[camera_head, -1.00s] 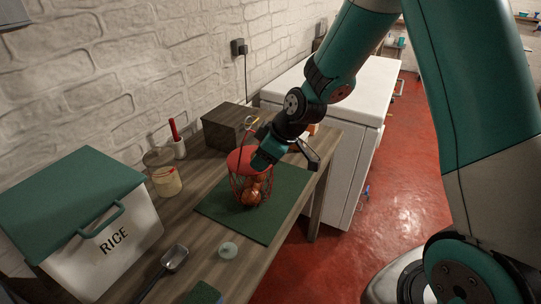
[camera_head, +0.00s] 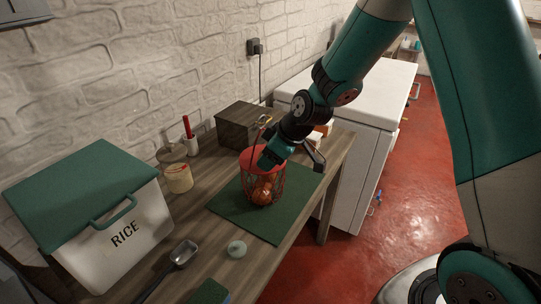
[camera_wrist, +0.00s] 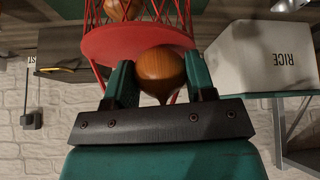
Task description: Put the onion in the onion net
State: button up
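The onion net (camera_head: 249,184) is a red mesh holder with a red top, standing on a green mat (camera_head: 225,205). Orange-brown onions show through its mesh in the head view. My gripper (camera_head: 266,160) points down at the net's top. In the wrist view, my gripper (camera_wrist: 160,78) has its two green fingers against both sides of a brown onion (camera_wrist: 160,68), beside the net's flat red part (camera_wrist: 110,42). Red strands pass close to the fingers. Another onion (camera_wrist: 122,8) shows behind the mesh. How deep the held onion sits is unclear.
A white rice bin (camera_head: 125,245) with a green lid stands at left. A jar (camera_head: 175,172), a metal scoop (camera_head: 183,253) and a small pale round thing (camera_head: 237,249) are on the wooden table. A dark wooden box (camera_head: 240,125) stands behind the net.

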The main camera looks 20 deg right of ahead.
jog(key=o, duration=0.5)
jog(key=v, duration=1.7)
jog(key=shift+d+b, duration=0.15)
jog(key=shift+b, duration=0.3)
jog(key=shift+s+r, duration=0.1)
jog(key=shift+s, duration=0.05)
jog(key=s+a+m+g, duration=0.1)
jog(key=s+a+g, duration=0.1)
jog(key=s+a, duration=0.4)
jog(key=s+a+m+g, duration=0.1)
jog(key=s+a, duration=0.5)
jog(key=s, duration=0.9)
jog(key=shift+a+g, duration=0.3)
jog(key=shift+g, duration=0.5)
